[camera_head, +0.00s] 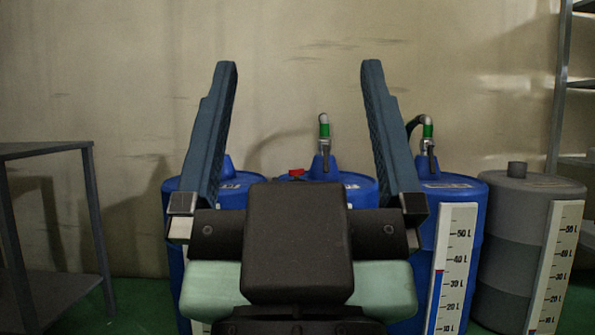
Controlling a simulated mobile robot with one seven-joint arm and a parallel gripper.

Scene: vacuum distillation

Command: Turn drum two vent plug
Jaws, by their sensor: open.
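My gripper (298,66) is open and empty in the head view, its two long blue fingers pointing up and wide apart. Behind it stand several drums against the wall. The middle blue drum (357,187) has a small red plug (297,172) on its top, left of a pipe with a green band (324,131). The plug shows in the gap between the fingers, just above my gripper's dark body, which hides its lower part and most of this drum. Which drum is number two cannot be read. I cannot see contact between my gripper and the plug.
A left blue drum (171,235) is partly hidden by my left finger. A right blue drum (464,192) carries a hose with a green band and a litre scale (452,270). A grey drum (512,225) stands right of it. A dark metal table (50,148) is at left, shelving (558,90) at right.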

